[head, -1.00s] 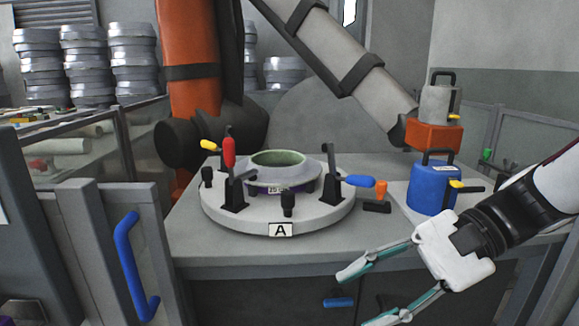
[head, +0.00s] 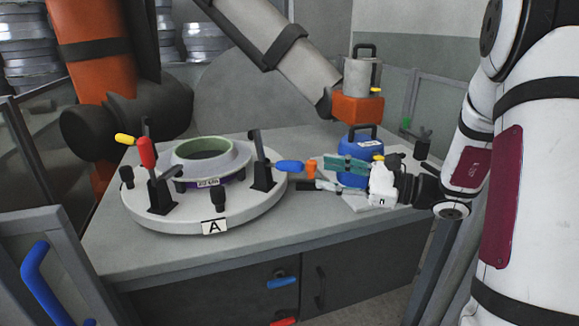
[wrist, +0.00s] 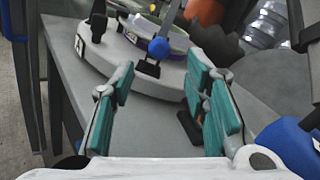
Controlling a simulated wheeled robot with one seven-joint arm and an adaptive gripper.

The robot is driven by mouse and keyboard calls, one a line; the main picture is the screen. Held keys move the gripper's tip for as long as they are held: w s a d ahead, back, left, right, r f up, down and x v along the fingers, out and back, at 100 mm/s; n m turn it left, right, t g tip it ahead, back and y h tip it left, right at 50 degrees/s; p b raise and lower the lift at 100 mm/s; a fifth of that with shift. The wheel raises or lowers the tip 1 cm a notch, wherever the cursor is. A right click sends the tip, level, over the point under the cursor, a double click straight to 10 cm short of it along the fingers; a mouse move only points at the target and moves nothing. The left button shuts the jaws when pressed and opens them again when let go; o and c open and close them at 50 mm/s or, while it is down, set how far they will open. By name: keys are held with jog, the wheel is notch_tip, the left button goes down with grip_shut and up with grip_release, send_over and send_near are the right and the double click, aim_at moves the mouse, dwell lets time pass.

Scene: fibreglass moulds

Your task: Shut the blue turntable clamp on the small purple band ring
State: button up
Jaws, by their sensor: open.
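The small ring (head: 212,163), pale green and grey with a purple band (head: 236,176), sits on the round turntable (head: 160,222) marked A. The blue clamp (head: 262,166) stands at the turntable's right edge; its dark arm is upright, off the ring, and its blue handle (head: 290,166) sticks out to the right. My gripper (head: 317,176) is open and empty, just right of that handle, fingers pointing at it. In the wrist view, the blue handle end (wrist: 158,47) shows ahead, between and beyond my fingertips (wrist: 160,78). I cannot tell whether anything touches.
Red-handled (head: 146,152) and yellow-handled (head: 126,139) clamps stand on the turntable's left. A dark clamp (head: 422,140) is at the back right. The bench front is clear.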

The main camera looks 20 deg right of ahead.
aim_at(282, 164)
jog(key=b+x, duration=0.1)
jog(key=x, duration=0.9)
jog(key=shift+s, duration=0.1)
grip_shut()
